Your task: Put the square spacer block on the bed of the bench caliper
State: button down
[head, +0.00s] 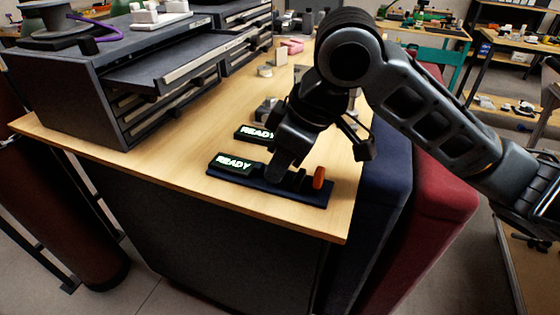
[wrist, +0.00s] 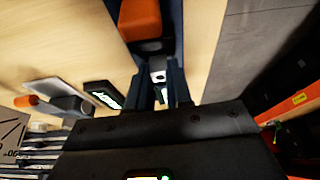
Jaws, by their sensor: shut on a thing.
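The bench caliper (head: 268,188) lies near the table's front right corner, with a dark blue base, a lit READY display (head: 233,164) and an orange knob (head: 319,178). My gripper (head: 280,172) points down over the middle of its bed, between display and knob. In the wrist view my gripper (wrist: 160,88) is shut on a small pale metallic piece (wrist: 158,68), apparently the spacer block. The orange knob (wrist: 140,18) is just beyond it. The block is hidden behind the fingers in the head view, and I cannot tell whether it touches the bed.
A second READY display (head: 254,133) stands just behind the caliper, with grey metal parts (head: 266,108) beyond. A dark drawer cabinet (head: 100,75) with an open drawer fills the table's left. Bare wood (head: 165,160) lies left of the caliper. The table edge is close in front and right.

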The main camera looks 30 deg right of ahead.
jog(key=shift+f, duration=0.1)
jog(key=shift+f, duration=0.15)
jog(key=c, duration=1)
grip_release()
jog(key=shift+c, duration=0.2)
jog(key=v, duration=1.2)
jog(key=shift+r+p, duration=0.3)
jog(key=shift+p, duration=0.15)
jog(key=shift+w, duration=0.1)
